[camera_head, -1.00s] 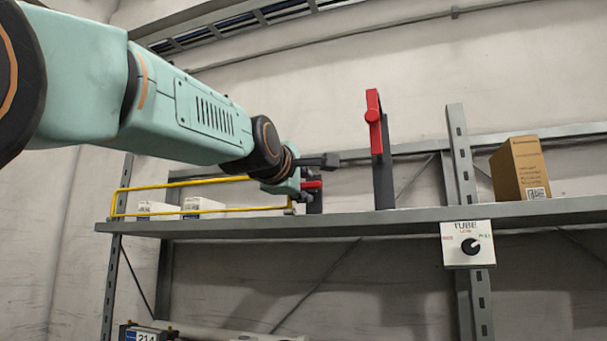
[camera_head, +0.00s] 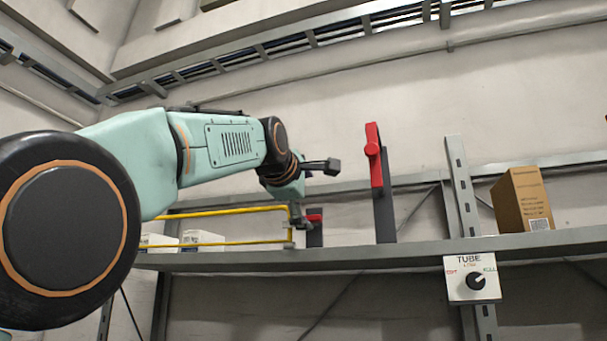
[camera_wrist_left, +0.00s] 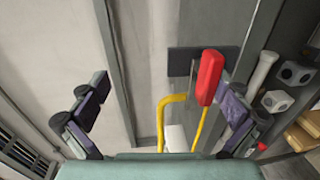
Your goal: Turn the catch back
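A small red catch handle (camera_head: 314,217) sits on a short dark post (camera_head: 315,236) at the right end of the yellow rail (camera_head: 225,212) on the shelf. In the left wrist view the red handle (camera_wrist_left: 209,76) stands in front of a dark plate, nearer the right finger. My left gripper (camera_head: 314,193) is open around the handle's height, one finger above it and one beside it. In the left wrist view its fingers (camera_wrist_left: 167,88) are spread wide with nothing gripped. I cannot tell whether the right finger touches the handle. My right gripper is not in view.
A taller dark post with a red lever (camera_head: 376,155) stands right of the gripper. A cardboard box (camera_head: 522,200) is on the shelf (camera_head: 400,252) at right. White boxes (camera_head: 203,240) sit behind the yellow rail.

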